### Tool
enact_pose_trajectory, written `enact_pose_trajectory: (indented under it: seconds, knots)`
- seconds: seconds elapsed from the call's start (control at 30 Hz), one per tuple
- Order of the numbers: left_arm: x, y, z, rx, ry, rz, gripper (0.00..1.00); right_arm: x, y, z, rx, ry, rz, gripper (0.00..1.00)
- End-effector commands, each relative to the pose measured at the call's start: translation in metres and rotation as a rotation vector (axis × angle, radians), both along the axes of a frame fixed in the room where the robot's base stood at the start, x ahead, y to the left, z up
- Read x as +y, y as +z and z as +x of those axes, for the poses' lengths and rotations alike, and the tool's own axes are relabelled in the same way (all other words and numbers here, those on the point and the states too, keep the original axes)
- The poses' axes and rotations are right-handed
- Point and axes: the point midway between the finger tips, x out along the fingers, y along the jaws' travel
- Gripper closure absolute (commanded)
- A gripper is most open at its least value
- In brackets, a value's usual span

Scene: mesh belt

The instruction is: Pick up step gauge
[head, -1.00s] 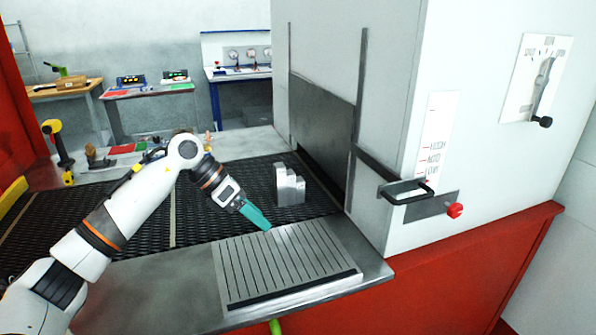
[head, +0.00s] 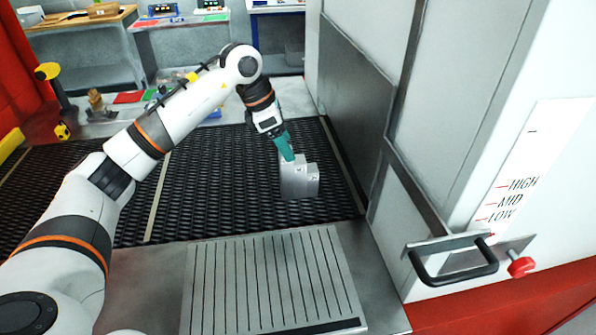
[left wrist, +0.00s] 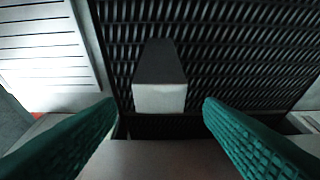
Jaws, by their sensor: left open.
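The step gauge (head: 299,182) is a grey metal block with a stepped top. It stands on the black mesh belt (head: 225,190), near the machine's opening. My left gripper (head: 287,152) is above it, with its teal fingers at the gauge's top edge in the head view; whether they touch cannot be told there. In the left wrist view the open green fingers (left wrist: 160,110) are spread wide. Between and beyond them a block with a pale face and dark top (left wrist: 160,97), apparently the gauge, stands on the mesh. My right gripper is not in view.
A grooved metal plate (head: 270,280) lies in front of the belt. The grey machine (head: 365,95) with a black handle (head: 455,262) and red knob (head: 521,266) rises at the right. A yellow-and-black tool (head: 55,88) stands at the far left. The belt left of the gauge is clear.

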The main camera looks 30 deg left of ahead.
Motion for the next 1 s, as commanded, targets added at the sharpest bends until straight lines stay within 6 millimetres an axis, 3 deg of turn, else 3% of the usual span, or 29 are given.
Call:
enact_pose_trajectory:
  seconds: [0.27, 0.53, 0.83, 1.0]
  knots:
    - [-0.009, -0.021, 0.005, 0.003, 0.000, -0.001, 0.38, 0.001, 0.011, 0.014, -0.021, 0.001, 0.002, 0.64]
    - [-0.021, -0.056, 0.013, 0.002, 0.000, -0.001, 0.38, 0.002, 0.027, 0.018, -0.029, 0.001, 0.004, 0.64]
    - [-0.023, -0.062, 0.014, 0.000, 0.001, -0.001, 0.38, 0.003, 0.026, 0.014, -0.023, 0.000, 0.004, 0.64]
    - [-0.023, -0.062, 0.014, 0.000, 0.001, -0.001, 0.66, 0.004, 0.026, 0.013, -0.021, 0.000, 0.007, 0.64]
